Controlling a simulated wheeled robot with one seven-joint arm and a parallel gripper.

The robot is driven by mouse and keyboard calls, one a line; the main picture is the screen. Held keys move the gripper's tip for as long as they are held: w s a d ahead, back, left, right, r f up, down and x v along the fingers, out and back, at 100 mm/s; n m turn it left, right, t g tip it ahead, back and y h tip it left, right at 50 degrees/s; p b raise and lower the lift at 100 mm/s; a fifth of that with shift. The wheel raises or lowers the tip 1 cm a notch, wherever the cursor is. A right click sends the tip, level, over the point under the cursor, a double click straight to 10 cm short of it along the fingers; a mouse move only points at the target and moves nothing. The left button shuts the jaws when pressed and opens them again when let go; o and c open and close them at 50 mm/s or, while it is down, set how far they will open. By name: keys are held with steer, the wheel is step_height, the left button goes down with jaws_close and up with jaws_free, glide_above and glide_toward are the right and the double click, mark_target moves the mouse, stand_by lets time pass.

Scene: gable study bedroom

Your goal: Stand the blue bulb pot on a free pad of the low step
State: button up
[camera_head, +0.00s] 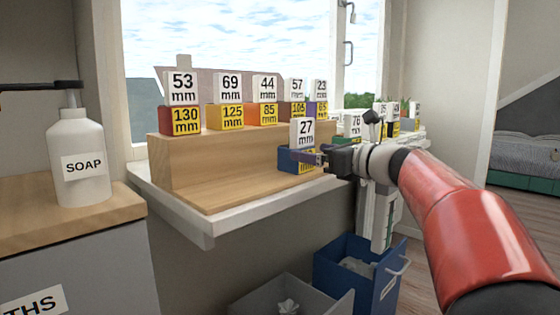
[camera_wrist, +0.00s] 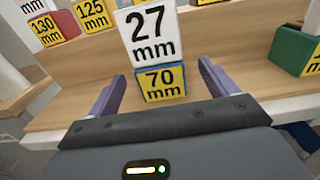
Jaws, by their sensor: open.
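The blue bulb pot (camera_head: 287,160) stands upright toward the right part of the wooden low step (camera_head: 225,190). It carries a white "27 mm" card and a yellow "70 mm" label. In the wrist view the blue pot (camera_wrist: 147,75) is straight ahead, mostly behind its label and card. My gripper (camera_head: 308,157) is open, its purple fingers on either side of the pot's front. In the wrist view my gripper (camera_wrist: 161,88) shows a gap between each finger and the pot. The step is bare wood left of the pot; I cannot make out separate pads.
Several labelled pots, including a red pot (camera_head: 168,121) and an orange pot (camera_head: 262,114), line the upper step behind. A green pot (camera_wrist: 291,48) stands to the right. A soap bottle (camera_head: 82,155) is at left; a blue bin (camera_head: 335,262) is below.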

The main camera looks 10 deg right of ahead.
mark_target(291, 145)
steer(key=x, duration=0.7)
steer(key=shift+w+a+r, duration=0.25)
steer(key=shift+a, duration=0.05)
steer(key=shift+c, duration=0.4)
steer(key=shift+r, duration=0.1)
steer(key=c, duration=1.4)
